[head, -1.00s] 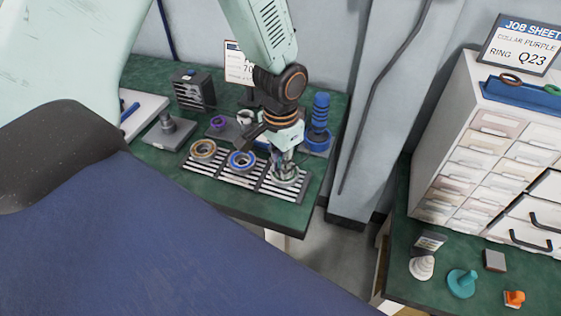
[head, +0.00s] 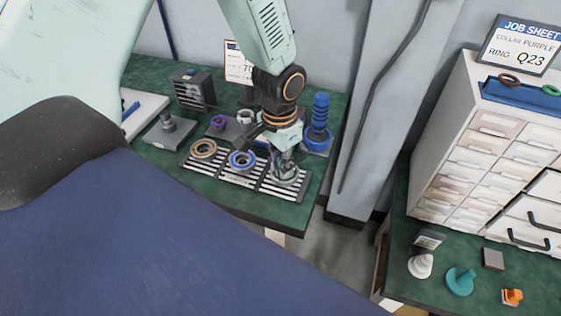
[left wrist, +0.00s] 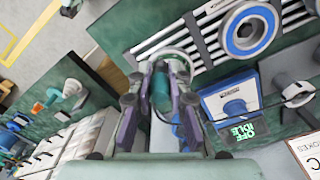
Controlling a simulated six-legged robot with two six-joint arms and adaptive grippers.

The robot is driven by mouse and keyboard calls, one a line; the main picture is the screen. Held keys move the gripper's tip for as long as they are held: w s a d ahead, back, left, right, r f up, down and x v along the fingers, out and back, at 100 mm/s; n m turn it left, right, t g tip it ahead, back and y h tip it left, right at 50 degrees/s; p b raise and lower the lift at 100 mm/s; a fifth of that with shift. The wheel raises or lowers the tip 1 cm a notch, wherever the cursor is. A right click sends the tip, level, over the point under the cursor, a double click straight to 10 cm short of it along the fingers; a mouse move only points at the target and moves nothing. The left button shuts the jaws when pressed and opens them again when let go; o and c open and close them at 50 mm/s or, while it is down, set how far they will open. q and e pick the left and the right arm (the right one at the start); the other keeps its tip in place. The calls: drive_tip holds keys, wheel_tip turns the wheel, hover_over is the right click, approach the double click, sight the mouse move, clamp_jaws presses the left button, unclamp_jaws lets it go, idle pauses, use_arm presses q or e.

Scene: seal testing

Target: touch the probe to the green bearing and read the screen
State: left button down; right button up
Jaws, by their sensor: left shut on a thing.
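My left gripper (head: 284,158) points down over the green bearing (head: 285,176), the rightmost ring on the slatted rack. In the left wrist view my left gripper (left wrist: 163,92) is shut on the probe (left wrist: 160,88), a dark teal cylinder. The rim of the green bearing (left wrist: 170,53) shows just beyond the fingers and is partly hidden by them. I cannot tell whether the probe tip touches it. The blue tester (left wrist: 232,104) stands beside the rack, and its screen (left wrist: 240,131) shows green text that looks like "OFF" and "IDLE". My right gripper is not in view.
A ribbed blue post (head: 319,113) stands close to the right of my arm. A black cable (left wrist: 262,108) runs near the tester.

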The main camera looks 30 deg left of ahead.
use_arm(q)
drive_tip(key=shift+f+b, duration=0.3)
drive_tip(key=shift+f, duration=0.45)
idle(0.5)
idle(2.4)
drive_tip(key=c, duration=1.2)
unclamp_jaws()
drive_tip(key=shift+r, duration=0.1)
wheel_tip(320, 180, up, 7)
drive_tip(key=p, duration=0.7)
